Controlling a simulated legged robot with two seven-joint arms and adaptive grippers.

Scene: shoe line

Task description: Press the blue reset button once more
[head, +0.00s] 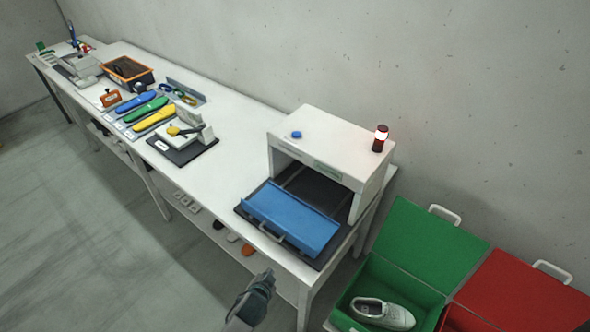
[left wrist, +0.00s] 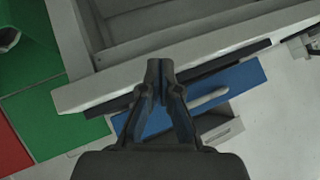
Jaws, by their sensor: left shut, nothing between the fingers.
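The blue reset button (head: 296,134) is a small round cap on top of the white box-shaped machine (head: 330,139), near its left end. It does not show in the left wrist view. My left gripper (head: 268,278) is low in front of the white table, below the button and apart from it. Its fingers are together and empty, as the left wrist view (left wrist: 160,68) also shows. My right gripper cannot be made out.
A beacon (head: 380,138) glows on the machine's right end. A blue flap with a handle (head: 290,217) lies in front of its opening. An open green bin (head: 417,281) holding a white shoe (head: 383,313) and a red bin (head: 525,290) stand right. Tools occupy the table's left part.

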